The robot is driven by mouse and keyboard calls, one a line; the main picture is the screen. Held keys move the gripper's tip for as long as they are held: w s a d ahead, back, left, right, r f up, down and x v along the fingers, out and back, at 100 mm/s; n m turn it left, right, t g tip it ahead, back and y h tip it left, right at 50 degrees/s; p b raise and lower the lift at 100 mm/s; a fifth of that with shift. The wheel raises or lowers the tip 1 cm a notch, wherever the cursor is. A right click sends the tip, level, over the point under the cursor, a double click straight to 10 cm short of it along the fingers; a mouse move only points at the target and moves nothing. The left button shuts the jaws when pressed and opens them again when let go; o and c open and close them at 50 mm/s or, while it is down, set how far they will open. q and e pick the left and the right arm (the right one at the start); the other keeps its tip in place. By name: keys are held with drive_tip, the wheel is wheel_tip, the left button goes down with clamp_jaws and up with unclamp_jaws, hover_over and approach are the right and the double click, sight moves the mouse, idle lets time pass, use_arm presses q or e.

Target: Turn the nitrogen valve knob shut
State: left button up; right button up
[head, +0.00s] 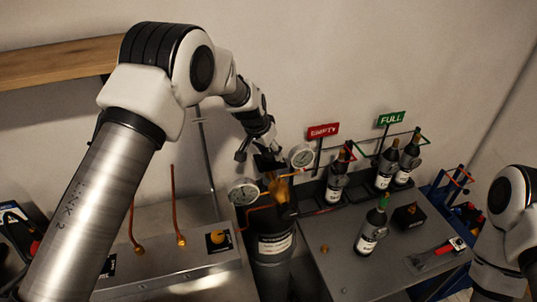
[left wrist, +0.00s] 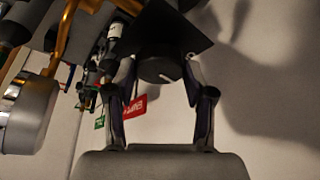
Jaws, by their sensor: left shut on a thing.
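The dark nitrogen valve knob (left wrist: 160,69) has a pale mark and sits between the fingers of my left gripper (left wrist: 159,88) in the left wrist view. The fingers are shut on it, one on each side. In the head view my left gripper (head: 256,150) is above the brass valve body (head: 281,190) of a dark cylinder (head: 272,246) with a white label. The knob is mostly hidden there by the fingers and a black plate. My right gripper is not in view; only part of my right arm shows at the right edge.
Two round gauges, right (head: 302,157) and left (head: 243,192), flank the valve. Several bottles stand by a red EMPTY sign (head: 323,131) and a green FULL sign (head: 391,119). One green-topped bottle (head: 372,229) stands on the grey bench (head: 325,275). Copper pipes (head: 176,205) rise at left.

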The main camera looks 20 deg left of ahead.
use_arm(q)
drive_tip(key=m+b, duration=0.2)
drive_tip(key=f+m+h+b, duration=0.1)
drive_tip(key=m+b, duration=0.1)
drive_tip(key=b, duration=0.1)
drive_tip(key=shift+a+g+b, duration=0.1)
drive_tip(key=shift+g+b, duration=0.2)
drive_tip(key=shift+g, duration=0.1)
drive_tip(key=shift+m+g+h+b, duration=0.4)
drive_tip(key=shift+m+h+b, duration=0.15)
drive_tip(key=shift+m, duration=0.45)
drive_tip(key=m, duration=0.2)
drive_tip(key=shift+w+r+m+g+h+b, duration=0.1)
drive_tip(key=shift+r+m+g+h+b, duration=0.15)
drive_tip(key=shift+m+g+b, duration=0.15)
drive_tip(key=shift+m+g, duration=0.3)
drive_tip(key=shift+m, duration=0.6)
drive_tip(key=shift+w+m+g+h+p, duration=0.1)
drive_tip(key=shift+m+g+h+p, duration=0.3)
drive_tip(key=shift+m, duration=0.5)
drive_tip(key=m+g+p, duration=0.1)
drive_tip(key=m+p, duration=0.1)
drive_tip(key=m, duration=0.2)
drive_tip(key=shift+w+p, duration=0.1)
drive_tip(key=shift+p, duration=0.25)
drive_tip(key=shift+g, duration=0.3)
drive_tip(key=o, duration=1.2)
drive_tip(key=shift+c, duration=0.2)
